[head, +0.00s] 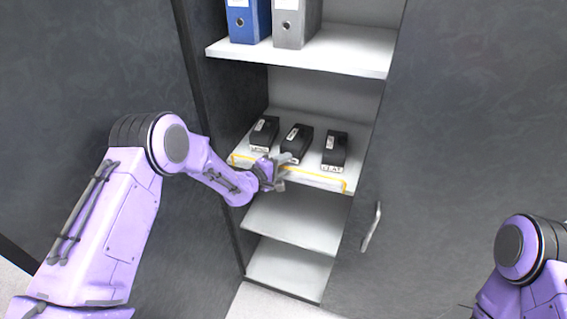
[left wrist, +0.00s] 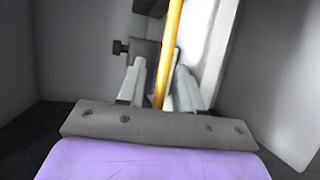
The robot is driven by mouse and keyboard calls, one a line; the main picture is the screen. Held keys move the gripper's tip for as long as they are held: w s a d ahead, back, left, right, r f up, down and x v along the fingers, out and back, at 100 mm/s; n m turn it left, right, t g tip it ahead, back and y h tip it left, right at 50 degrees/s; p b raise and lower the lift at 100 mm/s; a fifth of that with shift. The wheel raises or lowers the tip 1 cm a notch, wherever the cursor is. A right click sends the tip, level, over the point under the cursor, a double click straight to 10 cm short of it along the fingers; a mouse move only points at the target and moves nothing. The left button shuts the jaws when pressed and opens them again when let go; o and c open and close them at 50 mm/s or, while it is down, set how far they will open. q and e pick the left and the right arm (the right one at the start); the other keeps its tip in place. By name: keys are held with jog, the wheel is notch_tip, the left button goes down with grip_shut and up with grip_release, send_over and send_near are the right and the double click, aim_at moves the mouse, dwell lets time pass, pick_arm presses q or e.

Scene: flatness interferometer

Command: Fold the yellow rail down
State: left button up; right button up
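The yellow rail (head: 318,176) runs along the front of the middle shelf (head: 318,184) in the head view, with a short bent end at each side. In the left wrist view, the yellow rail (left wrist: 171,40) passes between the fingers of my left gripper (left wrist: 160,85). The fingers stand apart, with a gap showing on both sides of the rail. My right gripper is outside the views; only part of my right arm shows at lower right.
Three black boxes with labels, a left one (head: 264,132), a middle one (head: 297,144) and a right one (head: 335,150), stand on the shelf behind the rail. Binders (head: 248,22) stand above. Lower shelves (head: 300,222) are empty. A cabinet door (head: 465,130) with a handle (head: 372,228) is at right.

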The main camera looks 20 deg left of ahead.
pick_arm(q)
grip_shut()
